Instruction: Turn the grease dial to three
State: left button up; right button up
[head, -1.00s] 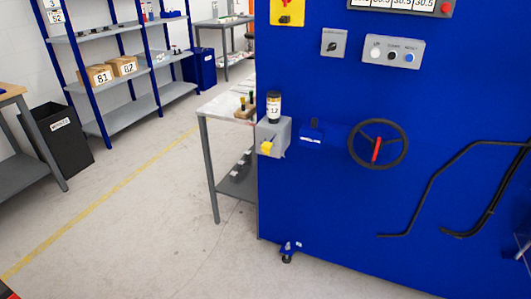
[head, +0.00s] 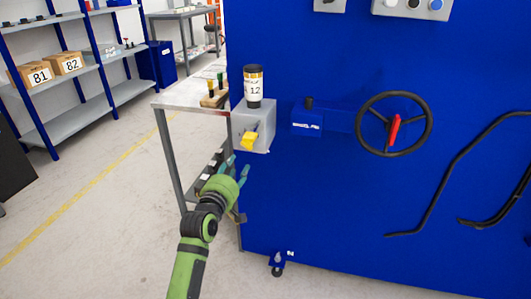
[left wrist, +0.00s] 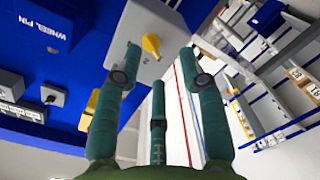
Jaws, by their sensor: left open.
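The grease dial is a yellow knob (head: 249,139) on the front of a grey box (head: 241,118) fixed to the blue machine's left edge. A dark cartridge with a white label (head: 253,90) stands on the box. My left gripper (head: 234,166) is open and empty, just below the dial and apart from it. In the left wrist view the yellow knob (left wrist: 151,46) shows beyond the spread green fingers (left wrist: 160,62), on the grey box (left wrist: 139,32). I cannot read any dial numbers. My right gripper is out of view.
A blue block (head: 307,120) and a black handwheel with a red handle (head: 394,130) project from the machine right of the dial. A grey table (head: 187,97) stands behind the box. Shelves with boxes (head: 68,63) stand at the left. The floor at left is clear.

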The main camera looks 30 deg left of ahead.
aim_at(245, 145)
pick_arm(q)
jog(key=shift+t, duration=0.3)
jog(key=w, duration=0.1)
jog(key=w+a+r, duration=0.1)
jog(key=w, duration=0.1)
jog(key=w+r, duration=0.1)
jog(key=w, duration=0.1)
jog(key=shift+w+a+r, duration=0.15)
jog(key=shift+w, duration=0.05)
jog(key=shift+w+a, duration=0.15)
jog(key=shift+w, duration=0.55)
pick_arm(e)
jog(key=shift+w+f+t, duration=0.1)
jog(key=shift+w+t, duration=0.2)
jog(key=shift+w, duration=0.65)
pick_arm(q)
grip_shut()
